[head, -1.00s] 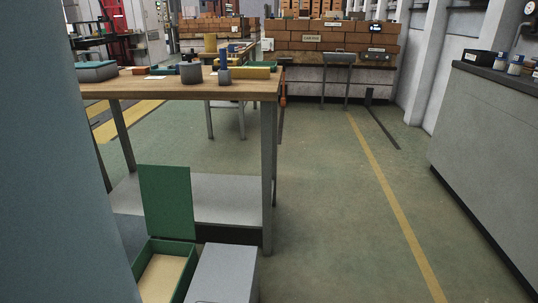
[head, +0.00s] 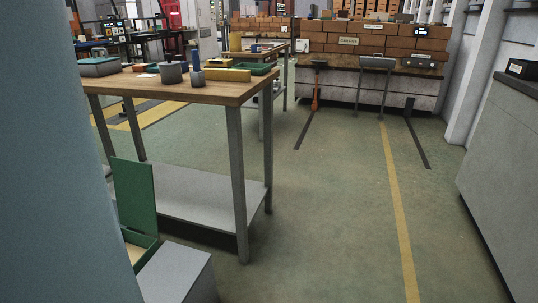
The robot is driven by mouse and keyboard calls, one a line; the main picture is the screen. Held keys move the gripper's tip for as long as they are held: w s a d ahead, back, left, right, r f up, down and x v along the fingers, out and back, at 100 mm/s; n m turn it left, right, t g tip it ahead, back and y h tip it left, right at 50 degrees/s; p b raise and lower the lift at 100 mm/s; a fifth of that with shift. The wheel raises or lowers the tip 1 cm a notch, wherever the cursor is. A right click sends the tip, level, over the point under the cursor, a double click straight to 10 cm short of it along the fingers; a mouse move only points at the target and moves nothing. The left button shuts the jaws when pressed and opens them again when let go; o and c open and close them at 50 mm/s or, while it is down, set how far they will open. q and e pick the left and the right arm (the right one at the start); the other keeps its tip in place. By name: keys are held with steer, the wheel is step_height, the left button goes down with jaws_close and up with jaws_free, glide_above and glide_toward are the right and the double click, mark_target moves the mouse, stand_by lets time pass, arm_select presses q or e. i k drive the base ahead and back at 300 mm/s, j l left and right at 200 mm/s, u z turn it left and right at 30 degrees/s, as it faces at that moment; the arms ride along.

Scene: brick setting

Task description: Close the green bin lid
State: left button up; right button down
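Neither of my grippers shows in the head view.
A wooden-topped workbench (head: 215,90) with several small items and a grey lower shelf (head: 190,198) stands behind the bin. A grey counter (head: 505,180) is at the right. The green floor (head: 330,220) with a yellow line between them is clear.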

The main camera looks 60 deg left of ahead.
mark_target(133, 182)
steer(key=i+u, duration=0.6)
steer(key=u, duration=0.15)
steer(key=i+l+u, duration=0.1)
steer(key=i+u, duration=0.3)
steer(key=k, duration=0.1)
